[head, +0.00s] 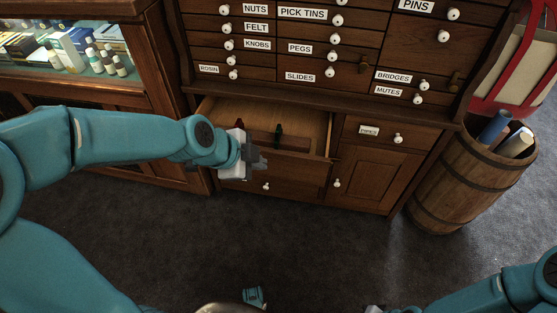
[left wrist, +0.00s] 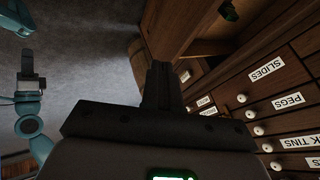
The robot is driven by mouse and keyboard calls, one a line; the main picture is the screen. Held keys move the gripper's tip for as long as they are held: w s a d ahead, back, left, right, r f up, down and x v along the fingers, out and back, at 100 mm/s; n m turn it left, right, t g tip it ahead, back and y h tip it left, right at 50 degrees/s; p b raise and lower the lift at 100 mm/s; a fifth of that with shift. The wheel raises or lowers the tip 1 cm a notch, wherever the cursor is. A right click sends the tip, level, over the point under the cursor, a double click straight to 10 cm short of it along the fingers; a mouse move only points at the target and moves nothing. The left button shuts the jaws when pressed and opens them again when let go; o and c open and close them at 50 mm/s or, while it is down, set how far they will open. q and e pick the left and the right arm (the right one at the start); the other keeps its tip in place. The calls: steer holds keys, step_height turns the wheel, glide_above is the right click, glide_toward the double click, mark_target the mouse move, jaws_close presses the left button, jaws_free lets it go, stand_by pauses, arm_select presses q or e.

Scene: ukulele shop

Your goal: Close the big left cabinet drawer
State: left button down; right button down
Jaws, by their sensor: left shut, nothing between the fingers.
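The big left drawer (head: 305,124) of the wooden cabinet stands pulled out below the small labelled drawers; its inside shows from above. A red item (head: 239,124) and a dark green item (head: 278,131) are in it. My left gripper (head: 262,163) is shut and empty at the drawer's front, over its left part; I cannot tell whether it touches. In the left wrist view its dark fingers (left wrist: 160,85) point toward the drawer's wood (left wrist: 172,25). My right gripper (head: 374,309) is barely in view at the bottom edge, its jaws unclear.
A closed PIPES drawer (head: 385,131) and a cupboard door (head: 372,176) are right of the open drawer. A barrel (head: 465,185) with rolls stands at the right. A glass display case (head: 75,75) is at the left. The grey carpet (head: 330,250) in front is clear.

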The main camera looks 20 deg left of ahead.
arm_select(q)
steer(key=b, duration=0.2)
glide_toward(288, 161)
step_height(288, 161, down, 3)
steer(key=s+d, duration=0.2)
steer(key=shift+w+a+f+p, duration=0.15)
steer(key=shift+w+p, duration=0.1)
steer(key=shift+w, duration=0.5)
steer(key=shift+w+a+f+p, duration=0.1)
steer(key=shift+w+p, duration=0.15)
steer(key=shift+w, duration=0.5)
steer(key=shift+w+a+f+p, duration=0.15)
steer(key=shift+w+p, duration=0.1)
steer(key=shift+w, duration=0.5)
steer(key=shift+r, duration=0.1)
